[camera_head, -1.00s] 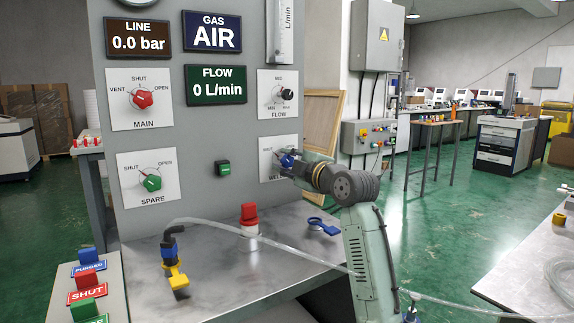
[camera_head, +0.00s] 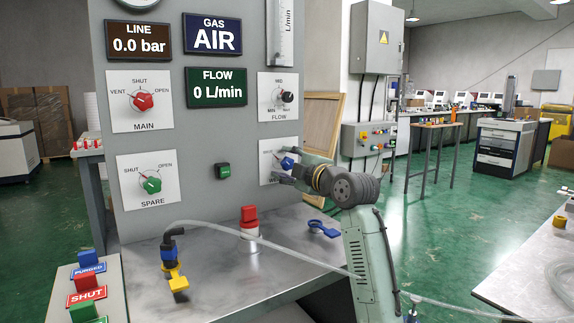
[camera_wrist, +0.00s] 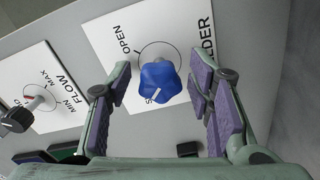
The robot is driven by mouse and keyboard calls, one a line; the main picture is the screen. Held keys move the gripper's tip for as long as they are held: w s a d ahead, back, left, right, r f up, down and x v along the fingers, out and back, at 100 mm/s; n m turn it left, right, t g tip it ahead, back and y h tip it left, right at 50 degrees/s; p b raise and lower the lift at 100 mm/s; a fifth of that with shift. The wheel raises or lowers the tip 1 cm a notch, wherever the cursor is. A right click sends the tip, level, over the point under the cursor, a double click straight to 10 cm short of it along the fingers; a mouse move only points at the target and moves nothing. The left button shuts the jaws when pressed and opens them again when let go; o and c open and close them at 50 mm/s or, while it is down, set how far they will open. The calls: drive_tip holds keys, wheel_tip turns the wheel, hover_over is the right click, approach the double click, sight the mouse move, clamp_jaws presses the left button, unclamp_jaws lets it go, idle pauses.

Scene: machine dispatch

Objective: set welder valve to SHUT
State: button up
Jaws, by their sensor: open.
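The welder valve is a blue lobed knob (camera_wrist: 160,82) on a white plate (camera_wrist: 100,35) labelled OPEN and WELDER. In the wrist view its white mark points lower left, towards a label starting with S that the knob partly covers. My gripper (camera_wrist: 161,95) is open, with purple-padded fingers apart on either side of the knob and visible gaps to both. In the head view the blue knob (camera_head: 287,163) shows at the panel's lower right, with my gripper (camera_head: 284,174) just in front and below, hiding part of the plate.
The FLOW knob (camera_head: 287,96) is above the welder plate. A red-capped part (camera_head: 249,222), a blue ring-shaped part (camera_head: 323,229) and a hose (camera_head: 290,252) are on the metal shelf (camera_head: 225,280) below.

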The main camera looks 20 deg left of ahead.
drive_tip(key=v, duration=1.2)
drive_tip(key=shift+s, duration=0.1)
